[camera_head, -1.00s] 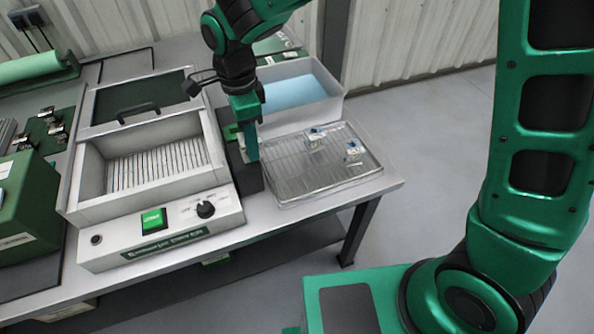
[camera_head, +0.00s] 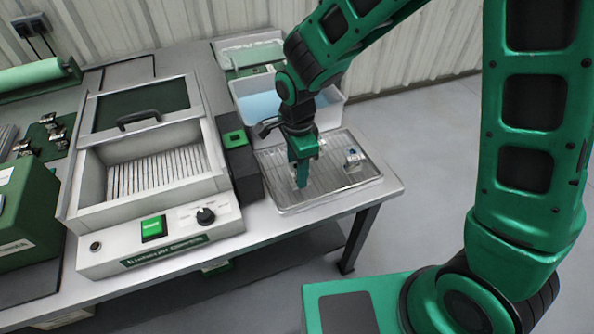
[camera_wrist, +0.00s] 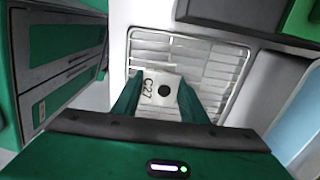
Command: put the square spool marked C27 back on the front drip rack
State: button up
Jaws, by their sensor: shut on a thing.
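The square spool marked C27 (camera_wrist: 160,88) is white with a dark round hole, and it sits between my fingers in the wrist view. My gripper (camera_head: 301,181) is shut on it. In the head view the fingers point down over the left part of the front drip rack (camera_head: 333,196), and they hide the spool there. The rack is a wire grid in a shallow tray, and it also shows behind the spool in the wrist view (camera_wrist: 219,72). I cannot tell whether the spool touches the wires.
Another small spool with a blue top (camera_head: 354,160) stands on the rack's right part. A white bin with blue liquid (camera_head: 262,104) is behind the rack. A dark block with a green top (camera_head: 240,160) and the white dryer unit (camera_head: 170,235) stand to the left.

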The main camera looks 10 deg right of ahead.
jog(key=shift+f, duration=0.55)
jog(key=shift+f, duration=0.1)
jog(key=o, duration=1.3)
notch_tip(320, 180, up, 12)
